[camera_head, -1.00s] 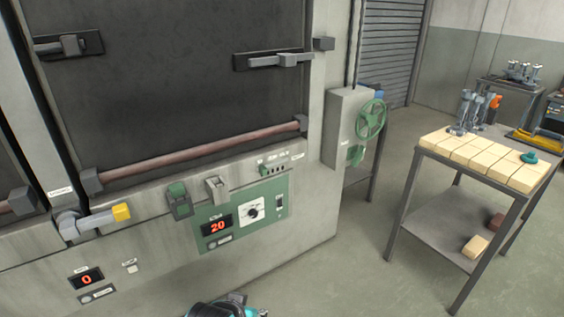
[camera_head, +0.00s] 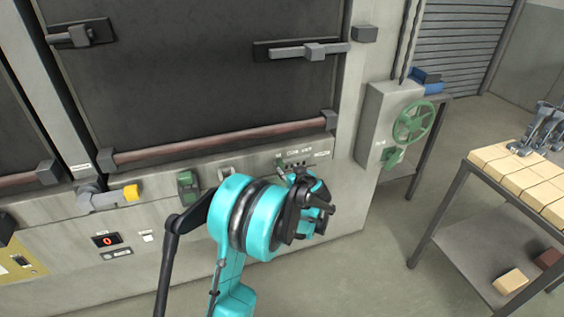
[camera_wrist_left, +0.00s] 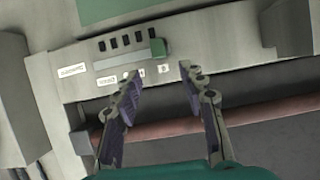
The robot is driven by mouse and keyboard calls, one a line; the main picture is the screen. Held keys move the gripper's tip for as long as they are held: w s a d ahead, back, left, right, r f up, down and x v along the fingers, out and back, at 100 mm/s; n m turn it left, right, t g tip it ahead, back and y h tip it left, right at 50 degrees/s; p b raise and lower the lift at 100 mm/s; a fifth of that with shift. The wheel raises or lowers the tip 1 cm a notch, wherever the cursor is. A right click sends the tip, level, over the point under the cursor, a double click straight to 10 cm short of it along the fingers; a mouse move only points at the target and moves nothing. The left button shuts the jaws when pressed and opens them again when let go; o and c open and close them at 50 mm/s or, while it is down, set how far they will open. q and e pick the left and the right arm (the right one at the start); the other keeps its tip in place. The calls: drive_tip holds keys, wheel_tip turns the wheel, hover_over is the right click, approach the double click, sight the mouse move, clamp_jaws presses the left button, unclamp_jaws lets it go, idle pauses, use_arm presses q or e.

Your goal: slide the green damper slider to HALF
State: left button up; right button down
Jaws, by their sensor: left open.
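The damper slider's green knob (camera_wrist_left: 159,47) shows in the left wrist view, at the right end of a row of dark slots on the pale oven front. Small white labels (camera_wrist_left: 107,80) run below the slots; their print is too blurred to read surely. In the head view, the slider strip (camera_head: 283,162) shows in part just above my left gripper (camera_head: 318,205). In the left wrist view, my left gripper (camera_wrist_left: 160,77) is open and empty, its fingertips spread just below the knob and apart from it.
The oven door's brownish bar (camera_head: 225,138) runs above the slider. A green handwheel (camera_head: 413,122) sits on a box to the right. A yellow-tipped lever (camera_head: 130,192) is at the left. A table (camera_head: 478,170) with pale blocks stands right.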

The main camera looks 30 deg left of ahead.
sight(282, 165)
use_arm(q)
drive_tip(key=b+x, duration=0.1)
drive_tip(key=x, duration=0.6)
drive_tip(key=shift+f+b, duration=0.1)
drive_tip(key=shift+b, duration=0.3)
drive_tip(key=shift+x, duration=0.85)
drive_tip(key=shift+d, duration=0.1)
clamp_jaws()
